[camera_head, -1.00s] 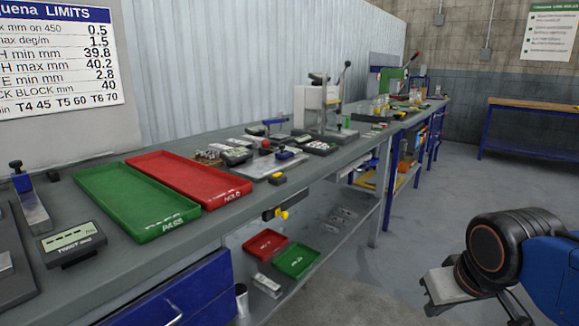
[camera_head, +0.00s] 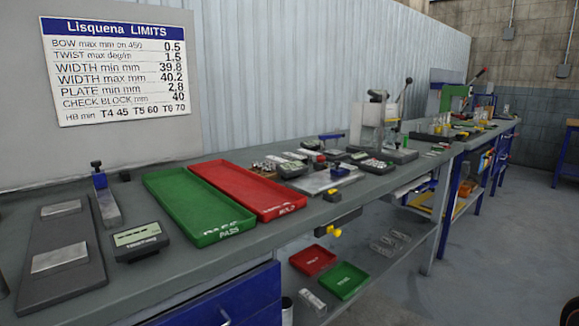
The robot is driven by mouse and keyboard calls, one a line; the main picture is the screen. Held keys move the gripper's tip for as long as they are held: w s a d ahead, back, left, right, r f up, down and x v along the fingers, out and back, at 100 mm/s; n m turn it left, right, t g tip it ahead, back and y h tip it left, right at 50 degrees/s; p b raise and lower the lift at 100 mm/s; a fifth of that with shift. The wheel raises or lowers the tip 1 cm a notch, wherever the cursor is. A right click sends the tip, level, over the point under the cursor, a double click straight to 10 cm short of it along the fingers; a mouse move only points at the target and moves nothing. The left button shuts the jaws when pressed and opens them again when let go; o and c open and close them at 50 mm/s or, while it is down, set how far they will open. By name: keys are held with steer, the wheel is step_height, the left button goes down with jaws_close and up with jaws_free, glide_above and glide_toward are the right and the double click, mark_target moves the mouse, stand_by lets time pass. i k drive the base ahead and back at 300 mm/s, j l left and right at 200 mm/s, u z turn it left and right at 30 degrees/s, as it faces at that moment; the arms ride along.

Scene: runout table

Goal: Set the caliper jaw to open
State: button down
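I cannot make out for certain which thing is the caliper, or how its jaw is set. A small device with a blue top (camera_head: 330,137) stands among the measuring gear in the middle of the bench (camera_head: 235,262). Another small blue part (camera_head: 339,171) sits on a flat grey plate (camera_head: 318,182) in front of it. A black block with a yellow end (camera_head: 332,229) is fixed under the bench's front edge. My gripper is out of view; only a dark sliver of my arm shows at the lower right edge.
A green PASS tray (camera_head: 178,194) and a red HOLD tray (camera_head: 292,210) lie side by side. A twist gauge with a display (camera_head: 140,241) and a blue-topped clamp (camera_head: 102,192) stand left. Small red (camera_head: 312,260) and green (camera_head: 344,281) trays are on the lower shelf.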

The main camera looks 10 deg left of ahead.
mark_target(337, 168)
steer(key=i+l+u, duration=0.2)
steer(key=i+u, duration=0.2)
steer(key=i+l+u, duration=0.85)
steer(key=k+j, duration=0.1)
